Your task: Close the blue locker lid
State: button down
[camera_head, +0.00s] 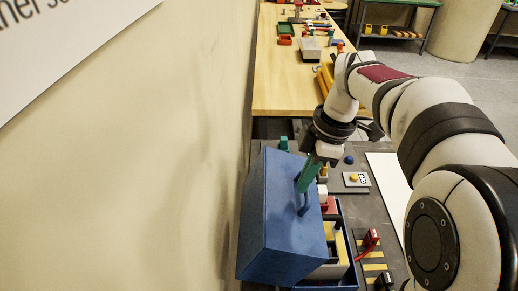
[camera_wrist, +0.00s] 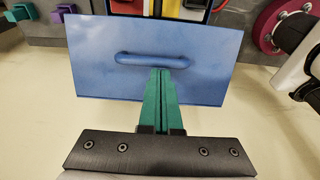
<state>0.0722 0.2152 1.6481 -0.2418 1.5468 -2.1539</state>
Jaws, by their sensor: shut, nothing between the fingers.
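The blue locker lid (camera_head: 284,213) stands raised, tilted up from the open locker box (camera_head: 346,257), in the head view. The lid (camera_wrist: 95,57) fills the middle of the wrist view, with a blue bar handle (camera_wrist: 135,58) across it. My gripper (camera_head: 301,186) has green fingers and is shut and empty. Its tips (camera_wrist: 161,73) overlap the right part of the handle in the wrist view; whether they touch it I cannot tell. Part of the locker's inside is hidden behind the lid.
A beige wall (camera_head: 120,160) runs close along the left. A yellow-striped plate with a red lever (camera_head: 368,243) lies right of the locker. A button box (camera_head: 355,180) and a blue knob (camera_head: 349,160) sit beyond it. A wooden bench (camera_head: 280,75) stands farther back.

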jog(key=d+f, duration=0.5)
jog(key=d, duration=0.8)
jog(key=d+f+y, duration=0.1)
jog(key=d+f, duration=0.7)
jog(key=f, duration=0.3)
jog(key=shift+d+f, duration=0.15)
jog(key=shift+f, duration=0.05)
dwell(0.4)
jog(key=d+r, duration=0.4)
jog(key=d, duration=0.5)
jog(key=a+r+h, duration=0.5)
jog(key=a+r, duration=1.2)
notch_tip(320, 180, down, 14)
jog(key=d, duration=0.2)
jog(key=shift+w+r, duration=0.2)
jog(key=shift+w, duration=0.15)
